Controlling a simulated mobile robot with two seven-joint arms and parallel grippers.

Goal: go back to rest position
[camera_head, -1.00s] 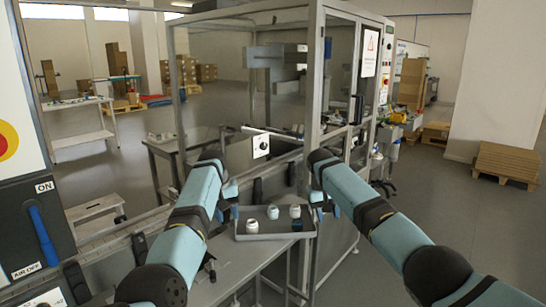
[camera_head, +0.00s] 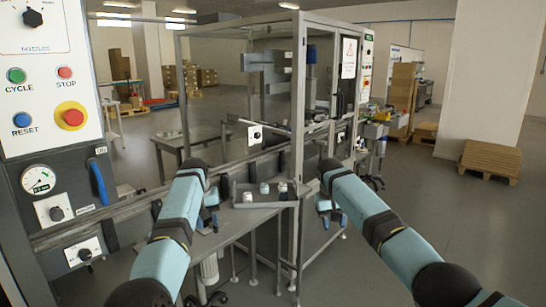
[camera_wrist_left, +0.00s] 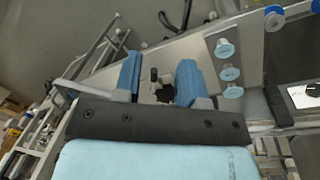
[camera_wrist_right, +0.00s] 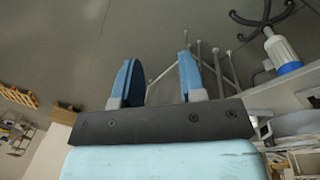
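My left gripper (camera_head: 208,217) hangs just left of a small grey tray (camera_head: 250,204) on the bench. In the left wrist view my left gripper (camera_wrist_left: 158,78) has its blue fingers spread, with nothing held between them. My right gripper (camera_head: 331,212) is to the right of the tray, beyond the machine's corner post. In the right wrist view my right gripper (camera_wrist_right: 157,80) is open and empty above the floor. Small white jars (camera_head: 264,188) stand on the tray. Several round blue-white tops (camera_wrist_left: 225,48) show in the left wrist view.
A control panel (camera_head: 50,75) with coloured buttons stands close on the left. The framed machine (camera_head: 298,110) rises behind the tray.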

